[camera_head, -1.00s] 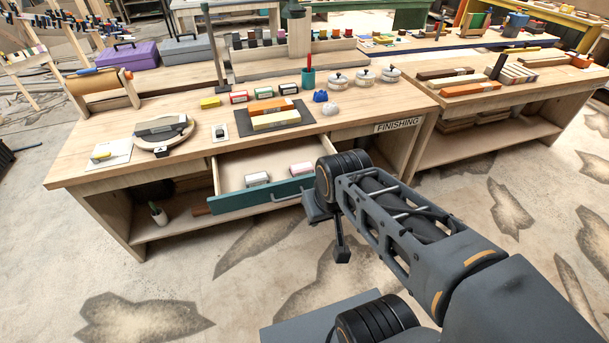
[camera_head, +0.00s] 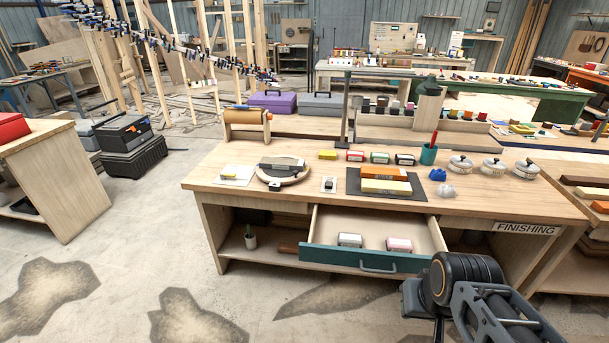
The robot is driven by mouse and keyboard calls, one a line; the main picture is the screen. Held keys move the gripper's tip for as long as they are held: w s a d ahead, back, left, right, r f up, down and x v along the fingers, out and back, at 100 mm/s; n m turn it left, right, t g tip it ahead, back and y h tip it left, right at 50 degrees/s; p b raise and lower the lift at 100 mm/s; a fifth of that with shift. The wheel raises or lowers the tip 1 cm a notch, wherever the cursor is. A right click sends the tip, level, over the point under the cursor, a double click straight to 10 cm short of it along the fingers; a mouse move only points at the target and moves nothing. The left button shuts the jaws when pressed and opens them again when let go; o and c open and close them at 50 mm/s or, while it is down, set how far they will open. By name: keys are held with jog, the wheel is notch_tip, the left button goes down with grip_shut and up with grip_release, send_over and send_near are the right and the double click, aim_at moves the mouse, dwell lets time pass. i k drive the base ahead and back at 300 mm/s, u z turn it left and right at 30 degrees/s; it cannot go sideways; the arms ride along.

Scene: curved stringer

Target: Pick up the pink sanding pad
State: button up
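The pink sanding pad (camera_head: 399,245) lies in the open drawer (camera_head: 340,259) of the finishing bench, toward the drawer's right side. It is a small block with a pale top. A grey-white pad (camera_head: 350,240) lies to its left in the same drawer. My gripper (camera_head: 437,329) is at the bottom edge of the view, in front of and to the right of the drawer, apart from the pad. It is partly cut off and seen from behind, so its opening cannot be made out.
The teal drawer front with its handle (camera_head: 379,268) sticks out from the bench (camera_head: 215,186). The benchtop holds several blocks, a sander (camera_head: 282,170), a green cup (camera_head: 428,154) and lidded pots. A right-hand bench stands close by. The floor in front is clear.

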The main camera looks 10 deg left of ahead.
aim_at(393, 244)
jog(key=u, duration=0.2)
jog(key=k, duration=0.45)
jog(key=u, duration=1)
jog(key=i, duration=1.1)
jog(key=z, duration=1.15)
jog(key=i, duration=0.85)
jog(key=z, duration=0.9)
